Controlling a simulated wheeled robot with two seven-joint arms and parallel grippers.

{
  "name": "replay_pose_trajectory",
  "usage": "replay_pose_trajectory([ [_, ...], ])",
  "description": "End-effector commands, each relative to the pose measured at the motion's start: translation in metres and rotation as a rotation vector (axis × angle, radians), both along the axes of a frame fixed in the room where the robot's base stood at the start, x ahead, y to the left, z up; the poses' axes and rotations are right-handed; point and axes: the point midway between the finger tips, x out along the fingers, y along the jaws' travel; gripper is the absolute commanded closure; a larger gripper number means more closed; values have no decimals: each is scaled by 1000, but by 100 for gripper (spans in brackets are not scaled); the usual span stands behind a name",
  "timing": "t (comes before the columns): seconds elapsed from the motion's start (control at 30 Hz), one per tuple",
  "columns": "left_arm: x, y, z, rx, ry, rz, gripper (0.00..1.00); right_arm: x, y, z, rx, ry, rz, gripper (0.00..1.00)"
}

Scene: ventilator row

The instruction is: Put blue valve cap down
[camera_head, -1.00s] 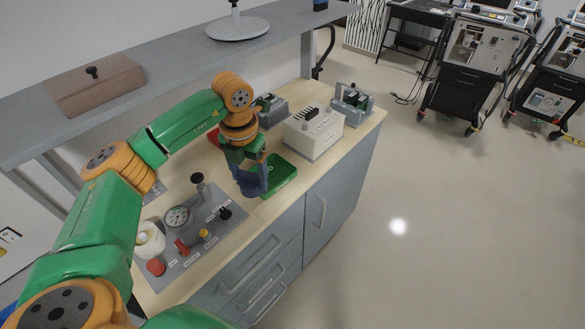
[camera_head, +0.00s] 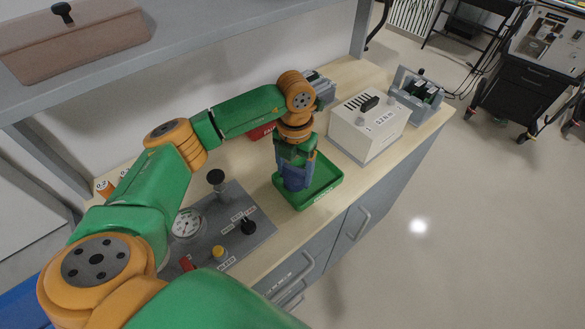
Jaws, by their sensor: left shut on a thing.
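The blue valve cap (camera_head: 296,176) is in the jaws of my left gripper (camera_head: 294,168). The gripper points down and is shut on the cap, which shows as a blue body below the green wrist. Gripper and cap stand over the left part of the green tray (camera_head: 326,187) on the wooden counter. I cannot tell whether the cap touches the tray floor. My right gripper is not in view.
A grey control panel (camera_head: 250,217) with a gauge (camera_head: 187,223) and knobs lies left of the tray. A white box (camera_head: 366,128) and a grey device (camera_head: 417,94) stand to the right. A grey shelf (camera_head: 200,35) with a brown box (camera_head: 75,40) runs above.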

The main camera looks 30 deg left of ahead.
Motion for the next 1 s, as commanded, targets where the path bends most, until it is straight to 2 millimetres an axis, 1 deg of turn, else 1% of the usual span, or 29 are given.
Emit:
replay_pose_trajectory([
  [0.33,0,0,-12,0,0,0,71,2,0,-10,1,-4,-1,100],
  [0.43,0,0,-12,0,0,0,71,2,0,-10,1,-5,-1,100],
  [0.47,0,0,-11,0,0,0,23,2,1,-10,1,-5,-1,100],
  [0.5,0,0,-11,0,0,0,13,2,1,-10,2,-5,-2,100],
  [0.53,0,0,-11,0,0,0,5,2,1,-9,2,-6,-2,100],
  [0.57,0,0,-11,0,0,0,0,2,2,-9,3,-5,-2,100],
  [0.77,0,0,-11,0,0,0,0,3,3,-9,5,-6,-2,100],
  [0.83,0,0,-6,0,0,0,0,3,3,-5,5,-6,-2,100],
  [0.9,0,0,5,-1,-1,0,0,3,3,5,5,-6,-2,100],
  [0.93,1,0,8,-1,-2,0,0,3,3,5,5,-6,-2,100],
  [0.97,1,0,9,-1,-5,0,0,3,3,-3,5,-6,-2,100],
  [1.0,2,0,18,-2,-6,0,0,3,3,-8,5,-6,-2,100],
])
